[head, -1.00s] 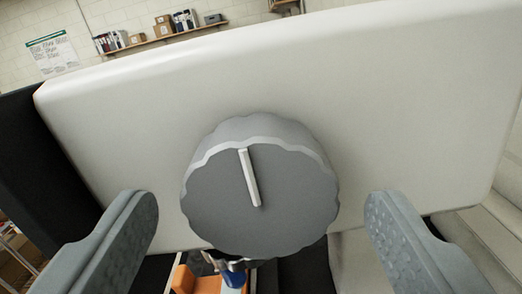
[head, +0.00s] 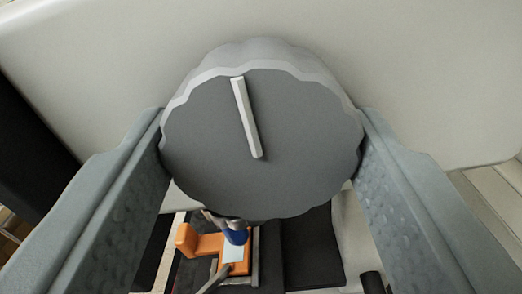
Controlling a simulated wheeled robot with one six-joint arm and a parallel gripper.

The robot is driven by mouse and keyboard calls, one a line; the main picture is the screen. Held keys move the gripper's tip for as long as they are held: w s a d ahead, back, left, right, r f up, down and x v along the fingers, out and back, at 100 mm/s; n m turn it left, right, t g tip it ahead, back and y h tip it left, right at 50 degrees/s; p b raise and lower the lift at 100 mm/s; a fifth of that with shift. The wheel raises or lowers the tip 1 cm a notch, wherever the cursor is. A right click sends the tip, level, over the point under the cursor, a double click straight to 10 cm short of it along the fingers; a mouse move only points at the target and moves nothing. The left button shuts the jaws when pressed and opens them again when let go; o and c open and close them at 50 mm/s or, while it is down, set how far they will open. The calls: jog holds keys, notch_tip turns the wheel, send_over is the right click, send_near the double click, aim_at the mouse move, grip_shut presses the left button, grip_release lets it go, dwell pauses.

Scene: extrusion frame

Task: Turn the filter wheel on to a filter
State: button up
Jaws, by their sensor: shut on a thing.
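The filter wheel (head: 265,130) is a grey round knob with a scalloped rim, standing out from a pale panel (head: 420,60) in the head view. A raised light pointer bar (head: 246,118) on its face points up, tilted slightly to the left. My gripper (head: 262,140) is around the wheel, with one textured finger at its left side and the other at its right side. The fingers are shut on the wheel's rim. The wheel's back and its fixing to the panel are hidden, and no filter marks show.
Below the wheel is an orange item (head: 202,242) with a blue part (head: 235,236) beside dark surfaces. A dark upright block (head: 30,150) stands at the left. The panel around the wheel is bare.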

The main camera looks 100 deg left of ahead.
jog(key=shift+m, duration=0.3)
jog(key=m, duration=0.8)
jog(key=shift+m, duration=0.3)
jog(key=m, duration=0.4)
jog(key=shift+r+m, duration=0.1)
jog(key=shift+m, duration=2)
jog(key=o, duration=0.9)
jog(key=shift+o, duration=0.2)
